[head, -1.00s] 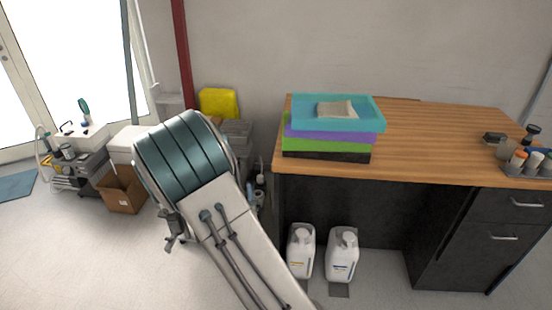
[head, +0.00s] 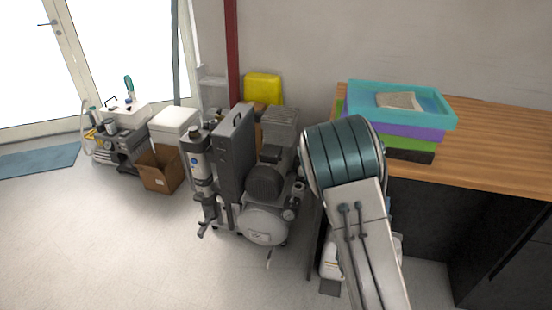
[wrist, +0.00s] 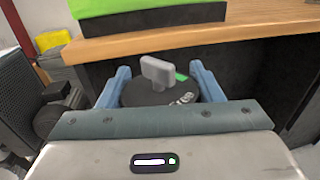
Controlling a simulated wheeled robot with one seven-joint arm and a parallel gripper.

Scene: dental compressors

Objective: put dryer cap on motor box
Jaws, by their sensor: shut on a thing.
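My gripper (wrist: 165,88) shows in the wrist view with a blue finger on each side. It is shut on a dark round cap with a grey upright handle, which I take to be the dryer cap (wrist: 143,97). In the head view my arm hides the gripper and cap. The compressor unit stands on the floor left of my arm. It has a dark rounded motor (head: 267,183) and a tall grey box (head: 235,150), and I cannot tell for certain which part is the motor box. A pale dryer column (head: 199,165) stands at its left side.
A wooden-topped counter (head: 490,150) with stacked coloured trays (head: 440,108) is on the right, close to my arm. A cardboard box (head: 160,172), a white box (head: 173,125) and a yellow container (head: 263,88) stand behind and left. The floor at front left is clear.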

